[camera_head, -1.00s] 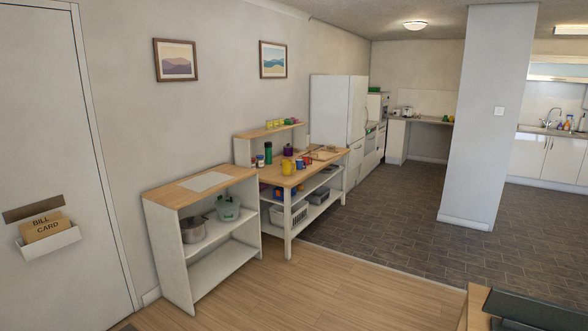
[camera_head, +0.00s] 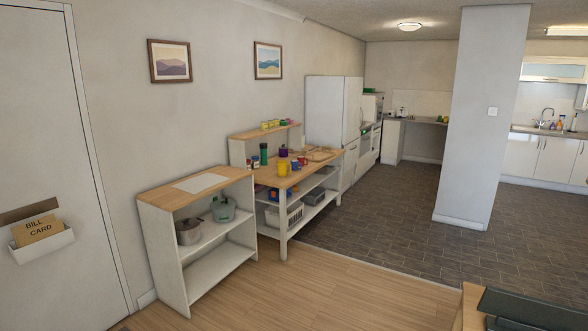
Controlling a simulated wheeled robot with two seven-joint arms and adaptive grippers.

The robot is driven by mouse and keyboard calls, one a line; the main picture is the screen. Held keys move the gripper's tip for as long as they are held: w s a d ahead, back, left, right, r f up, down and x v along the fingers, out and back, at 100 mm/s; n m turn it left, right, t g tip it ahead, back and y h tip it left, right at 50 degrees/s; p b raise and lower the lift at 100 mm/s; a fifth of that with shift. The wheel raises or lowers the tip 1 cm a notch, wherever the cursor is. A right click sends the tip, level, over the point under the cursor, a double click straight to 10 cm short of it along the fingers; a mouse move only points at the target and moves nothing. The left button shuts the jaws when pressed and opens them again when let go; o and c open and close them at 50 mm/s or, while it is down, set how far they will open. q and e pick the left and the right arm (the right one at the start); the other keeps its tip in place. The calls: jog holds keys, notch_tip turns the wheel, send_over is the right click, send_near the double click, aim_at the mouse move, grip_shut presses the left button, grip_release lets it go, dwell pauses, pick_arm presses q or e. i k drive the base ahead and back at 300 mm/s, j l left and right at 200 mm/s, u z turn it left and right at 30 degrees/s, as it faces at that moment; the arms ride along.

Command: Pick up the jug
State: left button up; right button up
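No thing is clearly recognisable as the jug at this distance. A yellow vessel (camera_head: 283,169), possibly a jug or a mug, stands on the wooden worktop (camera_head: 266,176) of the white table unit. A grey-green container (camera_head: 223,210) sits on the upper shelf of the low white unit; its type is too small to tell. Neither of my grippers shows in the head view.
The low white shelf unit (camera_head: 154,242) also holds a metal pot (camera_head: 188,232). Blue and red mugs, a green bottle (camera_head: 264,155) and a purple item crowd the worktop. A white pillar (camera_head: 481,120) stands right. The wooden floor (camera_head: 330,295) in front is clear.

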aim_at(284, 169)
jog(key=i+z, duration=0.4)
jog(key=i, duration=3.2)
jog(key=i+l+u, duration=0.2)
jog(key=i, duration=0.3)
jog(key=i+u, duration=0.2)
jog(key=i, duration=0.3)
jog(key=i+l+u, duration=0.2)
jog(key=i, duration=0.25)
jog(key=i+l+u, duration=0.2)
jog(key=i+l, duration=0.2)
jog(key=i, duration=0.05)
